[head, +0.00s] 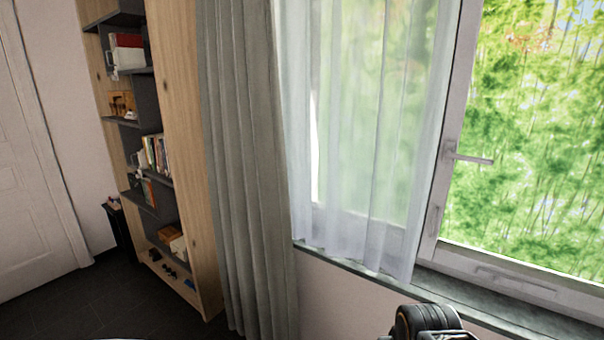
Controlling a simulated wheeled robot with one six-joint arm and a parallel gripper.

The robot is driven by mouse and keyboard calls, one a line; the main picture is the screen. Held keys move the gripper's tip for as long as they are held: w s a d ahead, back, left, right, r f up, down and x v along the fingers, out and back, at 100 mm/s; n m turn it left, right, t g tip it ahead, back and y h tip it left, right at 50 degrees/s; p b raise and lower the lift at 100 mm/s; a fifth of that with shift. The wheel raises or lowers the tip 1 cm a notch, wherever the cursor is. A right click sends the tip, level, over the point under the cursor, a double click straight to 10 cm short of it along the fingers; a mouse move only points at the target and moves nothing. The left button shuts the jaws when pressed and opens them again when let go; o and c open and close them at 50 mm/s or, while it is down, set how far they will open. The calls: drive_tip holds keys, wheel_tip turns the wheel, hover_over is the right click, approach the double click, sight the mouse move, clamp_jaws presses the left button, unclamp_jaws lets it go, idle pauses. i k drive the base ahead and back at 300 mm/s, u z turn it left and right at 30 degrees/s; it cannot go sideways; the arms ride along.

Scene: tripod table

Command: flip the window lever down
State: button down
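The window lever (473,158) is a grey handle on the window frame, right of centre in the head view. Its grip sticks out level to the right, over the glass. A small grey fitting (437,221) sits lower on the same frame upright; it is too small to tell what it is. A dark rounded part of my arm shows at the bottom edge, below the sill. My gripper's fingers are not in view.
A sheer white curtain (375,130) hangs just left of the lever. A thick grey curtain (243,170) hangs further left, beside a wooden shelf unit (182,130). A dark sill (460,302) runs under the window. Dark floor (75,305) is open at lower left.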

sight(448, 154)
drive_tip(key=z, duration=0.45)
drive_tip(key=i, duration=1)
drive_tip(key=u, duration=0.15)
